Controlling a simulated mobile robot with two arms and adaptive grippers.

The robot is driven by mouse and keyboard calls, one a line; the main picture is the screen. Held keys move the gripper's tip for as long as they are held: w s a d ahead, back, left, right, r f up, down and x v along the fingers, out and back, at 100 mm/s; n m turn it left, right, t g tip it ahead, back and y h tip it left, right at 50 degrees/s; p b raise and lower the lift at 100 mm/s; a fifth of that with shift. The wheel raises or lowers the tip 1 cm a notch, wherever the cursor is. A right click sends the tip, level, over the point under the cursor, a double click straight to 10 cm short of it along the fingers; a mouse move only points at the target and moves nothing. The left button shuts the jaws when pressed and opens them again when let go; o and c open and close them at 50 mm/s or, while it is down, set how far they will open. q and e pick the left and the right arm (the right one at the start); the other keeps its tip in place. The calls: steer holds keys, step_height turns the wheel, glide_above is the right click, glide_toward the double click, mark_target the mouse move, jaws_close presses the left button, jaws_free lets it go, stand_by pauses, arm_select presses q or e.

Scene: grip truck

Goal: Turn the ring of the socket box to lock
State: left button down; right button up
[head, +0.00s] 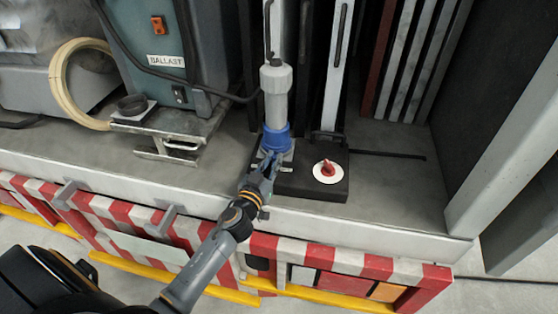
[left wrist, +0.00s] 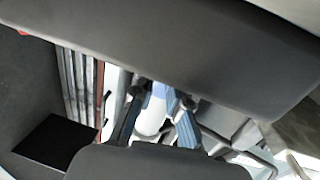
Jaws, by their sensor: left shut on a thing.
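The socket box (head: 310,182) is a black block on the truck bed, with a grey plug (head: 276,85) standing upright at its left end. The blue ring (head: 276,138) sits around the plug's lower end. My left gripper (head: 266,163) reaches up from below and is shut on the blue ring at its near side. In the left wrist view blue and white parts (left wrist: 157,112) show between the dark fingers, mostly hidden by my own arm parts. My right gripper is not in view.
A red rotary switch (head: 327,170) on a white disc is right of the ring. A grey-green unit labelled BALLAST (head: 150,45) stands left, with a coiled cream hose (head: 60,85). Upright rails stand behind. The bed is clear at the right; its red-white edge is in front.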

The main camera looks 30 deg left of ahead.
mark_target(260, 158)
arm_select(q)
steer(key=a+m+h, duration=0.1)
steer(key=h, duration=0.1)
steer(key=a+m+h+p, duration=0.1)
steer(key=shift+s+m+h, duration=0.2)
steer(key=shift+m+h, duration=0.1)
steer(key=shift+h, duration=0.1)
steer(key=shift+a+m+g+h, duration=0.25)
steer(key=shift+a+m+h, duration=0.25)
steer(key=shift+h, duration=0.4)
steer(key=shift+a+m+g+h, duration=0.3)
steer(key=shift+m+h, duration=0.3)
steer(key=shift+h, duration=0.3)
steer(key=c, duration=1.3)
jaws_free()
steer(key=v, duration=1.2)
steer(key=shift+a, duration=0.2)
steer(key=shift+f, duration=0.15)
